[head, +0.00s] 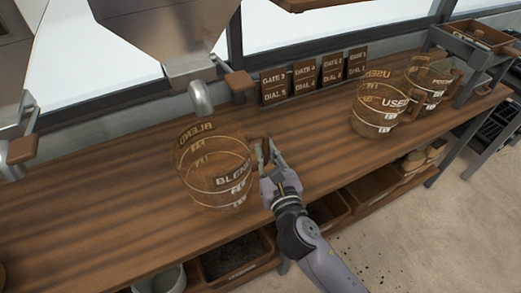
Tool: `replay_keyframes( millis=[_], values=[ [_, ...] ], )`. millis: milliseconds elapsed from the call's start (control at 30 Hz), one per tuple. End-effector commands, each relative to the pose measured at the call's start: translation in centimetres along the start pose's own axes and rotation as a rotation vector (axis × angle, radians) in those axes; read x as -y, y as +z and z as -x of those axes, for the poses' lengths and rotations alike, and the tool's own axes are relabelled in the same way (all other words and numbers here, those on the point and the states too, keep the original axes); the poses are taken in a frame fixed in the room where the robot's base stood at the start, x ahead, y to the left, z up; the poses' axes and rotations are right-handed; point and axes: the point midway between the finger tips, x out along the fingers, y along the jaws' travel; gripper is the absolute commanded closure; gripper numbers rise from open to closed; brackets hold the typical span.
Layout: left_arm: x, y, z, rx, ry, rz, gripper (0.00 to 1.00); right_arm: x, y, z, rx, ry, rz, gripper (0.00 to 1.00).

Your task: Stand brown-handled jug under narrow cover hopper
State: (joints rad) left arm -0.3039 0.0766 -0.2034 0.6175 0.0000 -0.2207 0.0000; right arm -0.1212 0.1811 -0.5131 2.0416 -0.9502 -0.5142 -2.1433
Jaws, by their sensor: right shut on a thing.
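A clear jug (213,178) marked BLEND, with measuring bands, stands upright on the bench or just above it; I cannot tell which. Its brown handle faces right, and my right gripper (270,160) is shut on it. A grey metal hopper (165,32) hangs above, its spout (201,98) ending just above and behind the jug's rim in the picture. Another hopper (15,55) is cut off at the left edge. I cannot tell which is the narrow cover hopper. My left gripper is out of view.
A jug marked USED (378,108) and another jug (430,85) stand at the right of the wooden bench (90,225). Dark GATE and DIAL cards (315,78) stand along the back. Bins (235,262) sit below. The bench left of the held jug is clear.

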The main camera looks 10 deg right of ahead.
Motion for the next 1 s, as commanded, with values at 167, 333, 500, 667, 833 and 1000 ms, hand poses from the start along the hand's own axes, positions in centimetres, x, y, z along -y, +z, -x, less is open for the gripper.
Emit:
replay_keyframes(
  millis=[167, 333, 500, 667, 833, 1000],
  values=[
    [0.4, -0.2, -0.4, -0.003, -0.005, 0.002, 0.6, 0.0, 0.0, -3.0, 0.002, 0.0, -0.001, 1.0],
    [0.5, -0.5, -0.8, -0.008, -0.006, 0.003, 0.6, 0.0, -0.4, -3.5, 0.0, 0.0, -0.002, 1.0],
    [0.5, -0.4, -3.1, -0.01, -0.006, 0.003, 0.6, 0.0, -2.3, -3.5, 0.0, 0.0, -0.002, 1.0],
    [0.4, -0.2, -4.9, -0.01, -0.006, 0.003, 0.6, 0.0, -3.8, -3.5, 0.0, 0.001, -0.003, 1.0],
    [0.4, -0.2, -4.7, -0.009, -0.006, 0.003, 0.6, 0.0, -3.5, -3.5, 0.0, 0.001, -0.002, 1.0],
    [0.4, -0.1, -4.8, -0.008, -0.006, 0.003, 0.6, 0.0, -3.6, -3.4, -0.001, 0.001, -0.001, 1.0]
  ],
)
